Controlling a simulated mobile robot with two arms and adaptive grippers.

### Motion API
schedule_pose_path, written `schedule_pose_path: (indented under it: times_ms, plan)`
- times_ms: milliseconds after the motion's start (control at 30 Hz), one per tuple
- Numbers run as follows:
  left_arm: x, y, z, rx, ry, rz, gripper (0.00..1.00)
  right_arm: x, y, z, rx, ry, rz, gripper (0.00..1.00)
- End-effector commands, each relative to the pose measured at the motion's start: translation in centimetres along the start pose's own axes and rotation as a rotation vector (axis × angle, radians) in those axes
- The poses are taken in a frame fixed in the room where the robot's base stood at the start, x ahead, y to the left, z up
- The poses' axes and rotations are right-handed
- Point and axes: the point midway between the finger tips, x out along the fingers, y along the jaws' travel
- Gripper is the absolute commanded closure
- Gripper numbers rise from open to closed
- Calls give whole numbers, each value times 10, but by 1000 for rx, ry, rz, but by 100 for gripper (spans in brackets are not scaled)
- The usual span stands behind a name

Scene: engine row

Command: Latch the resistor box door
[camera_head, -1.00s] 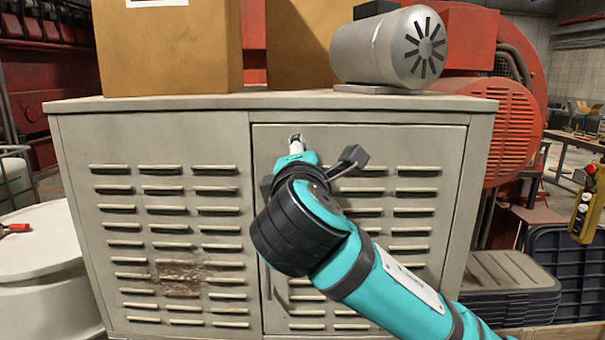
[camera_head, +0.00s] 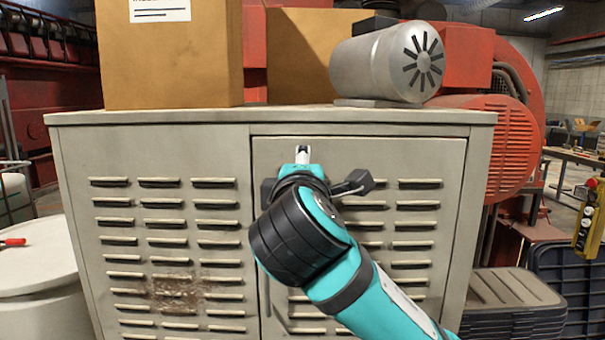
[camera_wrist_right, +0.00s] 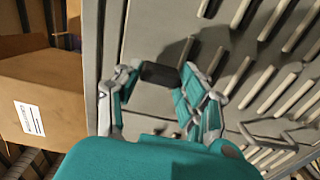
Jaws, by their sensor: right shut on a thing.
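The resistor box is a grey louvred cabinet (camera_head: 150,150) in the head view. Its door (camera_head: 415,155) is the right front panel and looks flush with the frame. My right gripper (camera_head: 302,153) is at the door's upper left, mostly hidden behind my teal wrist. In the right wrist view, my right gripper (camera_wrist_right: 160,74) is shut on a small dark latch knob (camera_wrist_right: 160,75) in front of the door (camera_wrist_right: 150,30). The knob is hidden in the head view. My left gripper is not in view.
Cardboard boxes (camera_head: 170,55) and a grey motor cylinder (camera_head: 385,65) stand on the cabinet top. A bar handle (camera_head: 279,305) is low on the door's left side. A white drum (camera_head: 40,260) stands left; dark stacked crates (camera_head: 510,300) stand right.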

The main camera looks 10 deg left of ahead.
Motion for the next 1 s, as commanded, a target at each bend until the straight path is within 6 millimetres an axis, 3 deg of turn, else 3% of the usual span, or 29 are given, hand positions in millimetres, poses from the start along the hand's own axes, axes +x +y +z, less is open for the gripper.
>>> schedule_pose_path:
  times_ms: [33,67,200,567,667,1000]
  plan:
    - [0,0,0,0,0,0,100,0,-1,0,2,-1,-3,92]
    - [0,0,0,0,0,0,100,0,-1,0,2,-1,-3,56]
    - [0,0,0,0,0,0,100,0,-1,0,1,-1,-2,38]
    - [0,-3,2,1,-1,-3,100,-5,0,0,0,2,1,37]
    - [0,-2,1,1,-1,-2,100,-18,0,-1,0,4,2,37]
    - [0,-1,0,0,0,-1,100,-89,0,-1,1,4,2,37]
